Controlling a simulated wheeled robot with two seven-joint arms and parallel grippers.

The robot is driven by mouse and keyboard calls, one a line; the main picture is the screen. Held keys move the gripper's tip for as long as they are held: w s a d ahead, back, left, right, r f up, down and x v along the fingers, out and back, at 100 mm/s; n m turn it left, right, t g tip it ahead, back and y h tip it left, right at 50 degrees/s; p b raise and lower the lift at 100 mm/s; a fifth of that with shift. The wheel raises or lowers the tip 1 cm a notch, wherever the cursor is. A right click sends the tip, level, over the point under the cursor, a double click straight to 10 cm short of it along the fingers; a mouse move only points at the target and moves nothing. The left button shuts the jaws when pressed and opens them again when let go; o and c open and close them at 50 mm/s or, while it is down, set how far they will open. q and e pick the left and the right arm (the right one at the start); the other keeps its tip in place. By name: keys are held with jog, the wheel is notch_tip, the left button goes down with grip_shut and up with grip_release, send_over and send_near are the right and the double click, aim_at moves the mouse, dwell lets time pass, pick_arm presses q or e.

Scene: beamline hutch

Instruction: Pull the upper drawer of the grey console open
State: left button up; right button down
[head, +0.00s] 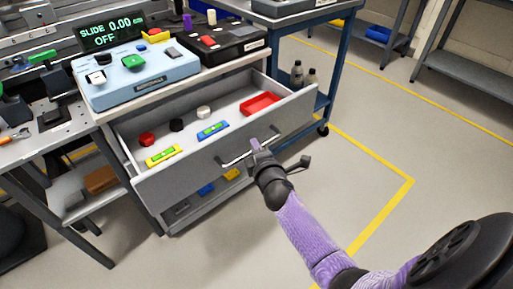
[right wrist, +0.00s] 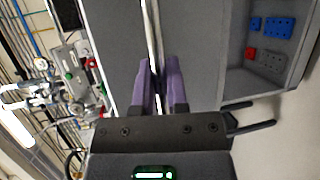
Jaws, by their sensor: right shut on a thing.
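The upper drawer (head: 180,188) of the grey console stands well open in the head view. Its inside shows, with a red tray, yellow and blue levels, and small round knobs in it. A metal bar handle (head: 232,161) runs along its front. My right gripper (head: 257,146) is shut on this handle near its right part. In the right wrist view the purple fingers (right wrist: 161,85) close around the handle bar (right wrist: 152,32), in front of the grey drawer front (right wrist: 195,50). My left gripper is in neither view.
A pale blue control box (head: 138,77) and a black box (head: 222,43) stand on the console top. Below the upper drawer, a lower space holds blue and yellow pieces (head: 206,189). A blue-legged cart (head: 343,65) stands behind at right. The floor (head: 350,165) in front is clear.

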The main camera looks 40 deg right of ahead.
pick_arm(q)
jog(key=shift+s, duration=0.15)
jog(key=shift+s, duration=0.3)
pick_arm(e)
jog(key=c, duration=0.7)
grip_release()
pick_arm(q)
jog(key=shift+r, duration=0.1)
pick_arm(e)
jog(key=shift+o, duration=0.2)
jog(key=shift+s+a+r, duration=0.1)
jog(key=shift+s+a, duration=0.05)
jog(key=shift+s, duration=0.15)
pick_arm(q)
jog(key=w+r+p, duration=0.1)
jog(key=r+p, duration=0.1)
jog(key=p, duration=0.1)
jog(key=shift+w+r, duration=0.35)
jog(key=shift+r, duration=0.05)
pick_arm(e)
jog(key=v, duration=0.9)
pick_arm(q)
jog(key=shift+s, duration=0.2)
pick_arm(e)
jog(key=shift+s, duration=0.15)
